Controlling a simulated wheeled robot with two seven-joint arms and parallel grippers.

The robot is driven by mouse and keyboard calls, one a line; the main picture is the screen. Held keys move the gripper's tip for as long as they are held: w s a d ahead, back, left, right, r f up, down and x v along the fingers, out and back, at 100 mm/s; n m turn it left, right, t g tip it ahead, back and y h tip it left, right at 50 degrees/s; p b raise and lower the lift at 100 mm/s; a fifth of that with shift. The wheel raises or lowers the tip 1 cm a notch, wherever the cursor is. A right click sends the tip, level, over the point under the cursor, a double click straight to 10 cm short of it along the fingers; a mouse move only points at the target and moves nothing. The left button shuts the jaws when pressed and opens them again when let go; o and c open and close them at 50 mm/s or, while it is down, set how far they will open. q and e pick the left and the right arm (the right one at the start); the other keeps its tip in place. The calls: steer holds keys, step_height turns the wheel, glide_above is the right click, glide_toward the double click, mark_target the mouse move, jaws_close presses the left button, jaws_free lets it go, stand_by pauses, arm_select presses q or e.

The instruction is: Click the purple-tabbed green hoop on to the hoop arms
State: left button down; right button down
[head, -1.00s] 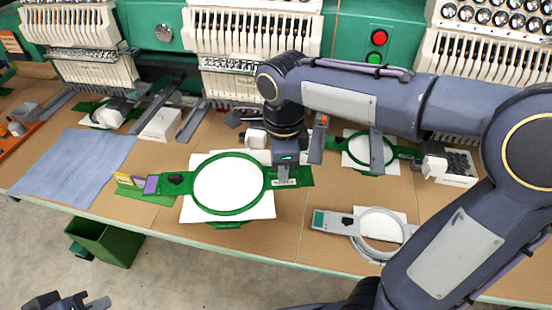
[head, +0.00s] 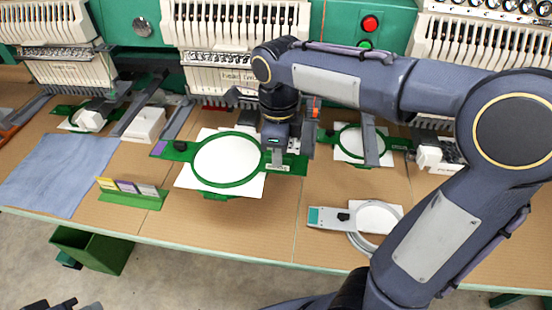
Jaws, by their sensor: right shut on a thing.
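The green hoop (head: 196,178) is a ring around white fabric (head: 228,160), with a purple tab (head: 157,149) on its left bracket. My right gripper (head: 278,158) is shut on the hoop's right bracket, in front of the middle machine head (head: 240,45). The hoop is roughly level; its height above the table is hard to tell. A grey hoop arm (head: 178,120) extends from the machine just behind the left bracket, seemingly apart from it. The arm on the right side is largely hidden by my gripper. At the bottom left edge, a dark part of my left gripper (head: 52,305) shows; its jaws are unclear.
A green rack (head: 130,197) with coloured cards stands in front of the hoop. Another green hoop (head: 340,153) is at the right, and a grey hoop (head: 362,242) lies near the front edge. Blue cloth (head: 60,170) covers the left. The table between rack and grey hoop is clear.

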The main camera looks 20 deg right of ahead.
steer(key=w+d+f, duration=0.1)
steer(key=w+d, duration=0.3)
steer(key=w, duration=0.2)
stand_by(0.3)
steer(key=shift+f, duration=0.25)
stand_by(0.4)
steer(key=c, duration=1.4)
jaws_free()
steer(key=shift+r, duration=0.15)
steer(key=s+a+r, duration=0.2)
steer(key=s+r, duration=0.2)
steer(key=s+a+r, duration=0.2)
steer(key=s+r, duration=0.2)
steer(key=s+a+r, duration=0.2)
steer(key=s+r, duration=0.2)
steer(key=shift+s+a+r, duration=0.25)
steer(key=shift+a+r, duration=0.1)
steer(key=shift+r, duration=0.05)
